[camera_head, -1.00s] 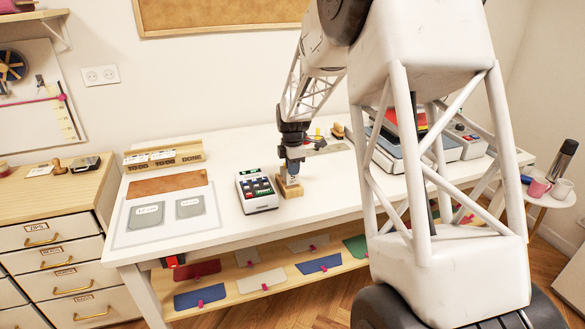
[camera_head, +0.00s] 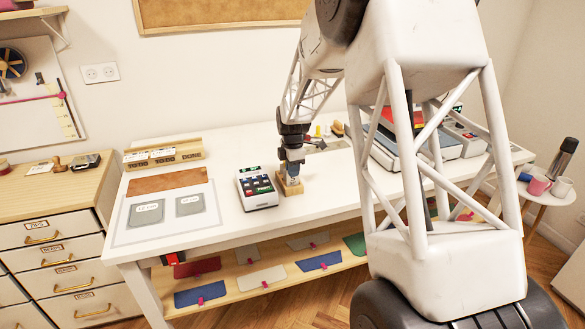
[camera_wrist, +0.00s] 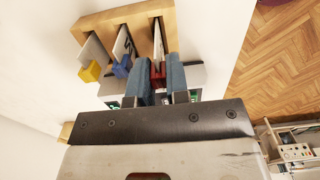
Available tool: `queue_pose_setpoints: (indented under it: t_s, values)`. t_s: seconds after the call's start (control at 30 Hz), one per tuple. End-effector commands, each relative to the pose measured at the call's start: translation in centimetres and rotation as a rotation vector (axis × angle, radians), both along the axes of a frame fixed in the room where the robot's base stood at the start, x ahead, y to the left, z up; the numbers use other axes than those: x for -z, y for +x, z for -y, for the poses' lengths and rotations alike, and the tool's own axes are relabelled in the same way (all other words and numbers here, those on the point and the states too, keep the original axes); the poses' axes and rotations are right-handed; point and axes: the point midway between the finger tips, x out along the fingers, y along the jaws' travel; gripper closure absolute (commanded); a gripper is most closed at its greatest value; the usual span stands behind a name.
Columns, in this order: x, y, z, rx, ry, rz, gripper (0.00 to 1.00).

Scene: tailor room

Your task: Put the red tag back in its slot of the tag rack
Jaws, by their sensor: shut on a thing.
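The wooden tag rack (camera_wrist: 128,18) shows in the wrist view, with a yellow tag (camera_wrist: 90,72) and a blue tag (camera_wrist: 122,67) in neighbouring slots. My gripper (camera_wrist: 160,72) is shut on the red tag (camera_wrist: 158,75), one blue finger on each side of it. The red tag is lined up with the rack's right-hand slot. Its plate seems to reach into that slot, but I cannot tell how deep. In the head view my gripper (camera_head: 293,170) points down over the small rack (camera_head: 291,189), with the tags mostly hidden.
A dark-keyed terminal (camera_head: 258,192) stands close to the left of the rack on the white table (camera_head: 230,232). A wooden card holder (camera_head: 165,157) and a mat with grey patches (camera_head: 145,213) lie further left. The tabletop in front of the rack is clear.

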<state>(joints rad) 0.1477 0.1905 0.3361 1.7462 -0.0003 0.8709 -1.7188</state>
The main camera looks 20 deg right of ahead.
Motion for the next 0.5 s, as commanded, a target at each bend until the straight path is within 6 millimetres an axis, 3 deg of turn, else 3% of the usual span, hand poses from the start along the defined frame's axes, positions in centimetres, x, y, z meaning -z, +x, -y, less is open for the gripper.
queue_pose_setpoints:
  t_s: [0.5]
  values:
    - [1.07, 0.0, 0.0, 0.0, 0.0, 0.0, 1.0]
